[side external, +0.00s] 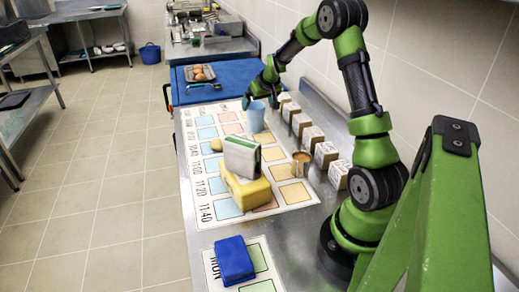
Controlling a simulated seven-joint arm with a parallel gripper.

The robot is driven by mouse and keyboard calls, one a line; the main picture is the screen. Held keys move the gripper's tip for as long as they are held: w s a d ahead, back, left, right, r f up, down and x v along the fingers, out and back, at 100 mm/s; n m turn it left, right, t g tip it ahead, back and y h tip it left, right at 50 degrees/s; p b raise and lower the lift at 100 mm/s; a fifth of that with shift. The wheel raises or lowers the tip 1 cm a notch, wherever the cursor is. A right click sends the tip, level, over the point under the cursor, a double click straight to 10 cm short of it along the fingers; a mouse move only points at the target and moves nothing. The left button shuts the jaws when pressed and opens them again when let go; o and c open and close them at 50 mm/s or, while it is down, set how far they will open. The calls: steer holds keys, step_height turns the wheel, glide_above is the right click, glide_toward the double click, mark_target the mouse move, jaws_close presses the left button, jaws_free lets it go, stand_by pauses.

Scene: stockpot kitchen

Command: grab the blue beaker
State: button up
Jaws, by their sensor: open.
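The blue beaker (256,118) is light blue and stands upright on the printed chart toward the far end of the counter. My gripper (260,100) is open, with its fingers at the beaker's rim. One finger is on the left near the rim and the other is on the right. I cannot tell whether the fingers touch the beaker or whether one is inside it.
A row of several small boxes (326,155) stands right of the chart, with a tin (301,163) nearby. A white-green box (241,157) and a yellow block (247,191) are in front of the beaker. A blue block (234,261) lies nearest. An egg tray (201,74) is behind.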

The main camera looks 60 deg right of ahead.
mark_target(254, 108)
steer(key=shift+x, duration=2.95)
steer(key=shift+w+a+r, duration=0.1)
steer(key=shift+w+r, duration=0.05)
steer(key=shift+w, duration=0.05)
steer(key=c, duration=1)
steer(key=shift+o, duration=0.2)
steer(key=shift+r, duration=0.15)
